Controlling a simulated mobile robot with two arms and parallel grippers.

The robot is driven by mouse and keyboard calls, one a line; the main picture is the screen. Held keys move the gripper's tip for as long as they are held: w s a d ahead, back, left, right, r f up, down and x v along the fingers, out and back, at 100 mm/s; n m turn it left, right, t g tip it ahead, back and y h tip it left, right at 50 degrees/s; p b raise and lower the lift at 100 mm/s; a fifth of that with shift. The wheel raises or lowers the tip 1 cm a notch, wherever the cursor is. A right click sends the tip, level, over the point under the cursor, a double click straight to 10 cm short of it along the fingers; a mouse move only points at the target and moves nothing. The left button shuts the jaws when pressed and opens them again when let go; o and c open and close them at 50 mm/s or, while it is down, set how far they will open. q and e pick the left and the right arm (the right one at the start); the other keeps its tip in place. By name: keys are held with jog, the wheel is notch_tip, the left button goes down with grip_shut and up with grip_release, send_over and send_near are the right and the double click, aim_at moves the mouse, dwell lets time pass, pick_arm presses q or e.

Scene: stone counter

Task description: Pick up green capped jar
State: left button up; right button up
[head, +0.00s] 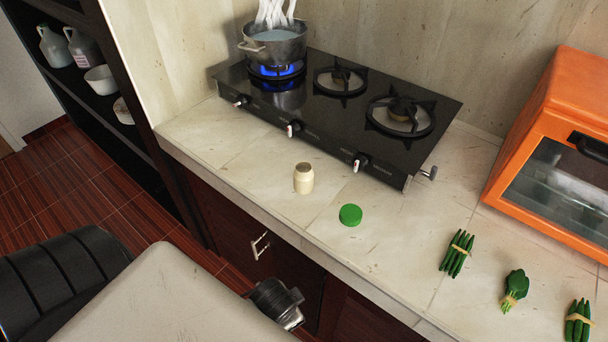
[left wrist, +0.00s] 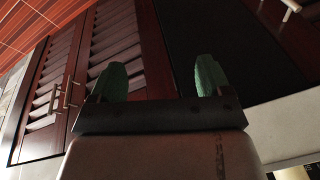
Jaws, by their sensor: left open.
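In the head view a green round cap (head: 350,214), seen from above, sits on the stone counter (head: 232,145) in front of the stove; any jar body under it is hardly visible. In the head view part of my left arm hangs below the counter's front edge, apart from the green cap. My right gripper is not in view.
A black gas stove (head: 330,125) carries a steaming pot (head: 275,48) over a lit blue flame at its left burner. An orange oven (head: 560,125) stands at the right. Green vegetable bundles (head: 457,253) lie at the front right. Counter around the green cap is clear.

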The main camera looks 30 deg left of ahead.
pick_arm(q)
notch_tip(320, 180, up, 12)
jog(key=w+a+r+m+t+y+p, duration=0.1)
jog(key=w+m, duration=0.1)
jog(key=m, duration=0.2)
jog(key=w+a+m+t+y, duration=0.1)
jog(key=w+m, duration=0.2)
jog(key=w+a+r+m+t+y, duration=0.1)
jog(key=w+m+y, duration=0.1)
jog(key=m, duration=0.1)
jog(key=w+a+r+m+t+y, duration=0.1)
jog(key=w+m, duration=0.2)
jog(key=m, duration=0.1)
jog(key=shift+w+r, duration=0.1)
jog(key=shift+w, duration=0.2)
jog(key=m+t+y, duration=0.3)
jog(key=m, duration=0.5)
send_near(304, 186)
jog(key=shift+x, duration=0.75)
jog(key=shift+w+a+m, duration=0.1)
jog(key=shift+w+m, duration=0.2)
jog(key=shift+y, duration=0.3)
jog(key=x, duration=0.4)
jog(key=shift+w+a+p, duration=0.25)
jog(key=shift+p, duration=0.05)
jog(key=shift+f+p+x, duration=0.15)
jog(key=shift+x, duration=1.35)
jog(key=shift+f+p+x, duration=0.15)
jog(key=shift+x, duration=1.35)
jog(key=shift+d, duration=0.2)
